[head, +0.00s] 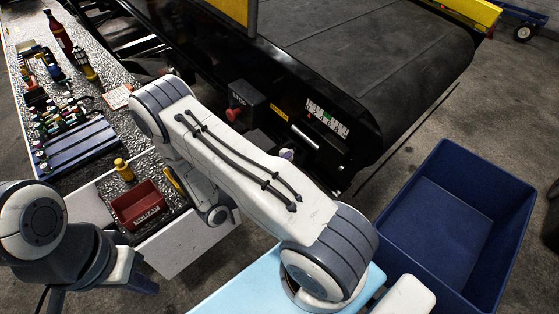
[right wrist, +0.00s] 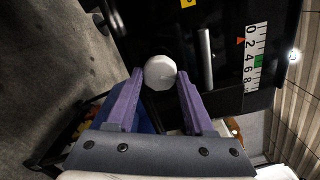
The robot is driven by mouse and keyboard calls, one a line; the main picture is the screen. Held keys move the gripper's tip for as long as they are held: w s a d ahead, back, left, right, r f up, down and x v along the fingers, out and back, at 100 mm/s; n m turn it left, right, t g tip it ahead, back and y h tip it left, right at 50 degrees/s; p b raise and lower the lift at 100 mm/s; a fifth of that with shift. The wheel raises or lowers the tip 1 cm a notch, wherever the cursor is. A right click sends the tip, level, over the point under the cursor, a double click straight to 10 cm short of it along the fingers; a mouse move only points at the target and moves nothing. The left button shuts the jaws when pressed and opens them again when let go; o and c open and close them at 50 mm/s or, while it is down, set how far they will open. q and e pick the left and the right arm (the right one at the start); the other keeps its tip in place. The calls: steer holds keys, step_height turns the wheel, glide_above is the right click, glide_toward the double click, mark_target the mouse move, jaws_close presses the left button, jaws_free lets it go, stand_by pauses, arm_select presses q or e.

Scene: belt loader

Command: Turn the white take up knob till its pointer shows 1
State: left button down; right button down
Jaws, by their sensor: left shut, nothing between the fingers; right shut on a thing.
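The white round knob (right wrist: 160,72) sits between the two purple fingers of my right gripper (right wrist: 161,78) in the right wrist view. The fingers are shut on its sides. In the head view the knob (head: 287,154) shows small beside my right arm, which hides most of that gripper. A white scale (right wrist: 256,56) marked 0 to 8 has a red pointer (right wrist: 240,41) close to the 2 and a green band. The scale (head: 327,117) also shows on the black belt loader in the head view. My left gripper (head: 145,287) is shut and empty at the lower left.
A stop box with a red button (head: 233,114) and a metal handle (head: 304,138) are near the knob. A blue bin (head: 455,220) stands at the right. A bench with tools, bottles and a red tray (head: 138,205) is at the left.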

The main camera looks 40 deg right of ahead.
steer(key=shift+c, duration=1.4)
jaws_free()
steer(key=a+b, duration=0.3)
steer(key=a, duration=0.7)
steer(key=shift+s+a+b, duration=0.25)
steer(key=shift+s+b, duration=0.1)
steer(key=shift+s, duration=0.05)
